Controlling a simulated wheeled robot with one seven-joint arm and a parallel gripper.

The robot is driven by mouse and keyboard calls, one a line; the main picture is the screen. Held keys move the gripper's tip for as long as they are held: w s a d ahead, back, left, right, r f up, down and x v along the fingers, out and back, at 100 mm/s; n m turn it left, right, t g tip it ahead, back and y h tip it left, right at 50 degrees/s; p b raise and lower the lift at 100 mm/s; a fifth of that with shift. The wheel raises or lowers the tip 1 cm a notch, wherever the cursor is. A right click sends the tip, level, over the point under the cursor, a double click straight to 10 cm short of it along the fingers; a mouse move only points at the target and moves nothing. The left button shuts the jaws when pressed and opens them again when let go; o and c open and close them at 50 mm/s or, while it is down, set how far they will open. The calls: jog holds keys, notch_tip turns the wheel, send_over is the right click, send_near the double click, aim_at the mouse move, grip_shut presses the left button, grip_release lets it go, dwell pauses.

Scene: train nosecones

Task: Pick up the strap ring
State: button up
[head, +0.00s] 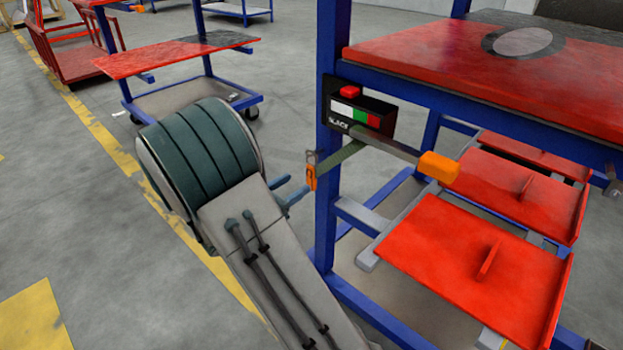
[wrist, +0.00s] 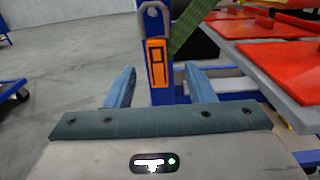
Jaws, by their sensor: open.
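The strap ring (wrist: 153,18) is a grey metal loop at the top of an orange piece (wrist: 157,62), beside a blue post. In the head view the ring (head: 311,157) is small, with the orange piece (head: 311,178) hanging below it. A green strap (wrist: 190,22) runs from near the ring up to the right. My gripper (head: 299,183) is open, its blue fingers pointing at the orange piece. In the wrist view the orange piece shows between the two fingertips (wrist: 158,75), with the ring above them. Whether the fingers touch it I cannot tell.
A blue post (head: 332,100) stands right behind the ring. A black box (head: 356,110) with a red button and an orange-ended bar (head: 438,167) juts out to the right. Red trays (head: 470,255) fill the rack's lower right. Open floor (head: 90,230) lies left.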

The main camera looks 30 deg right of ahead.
aim_at(309, 174)
jog(key=x, duration=0.2)
jog(key=shift+w+d, duration=0.1)
jog(key=shift+d, duration=0.2)
jog(key=b+x, duration=0.3)
jog(key=x, duration=0.2)
jog(key=shift+w+f, duration=0.1)
jog(key=shift+w, duration=0.1)
grip_shut()
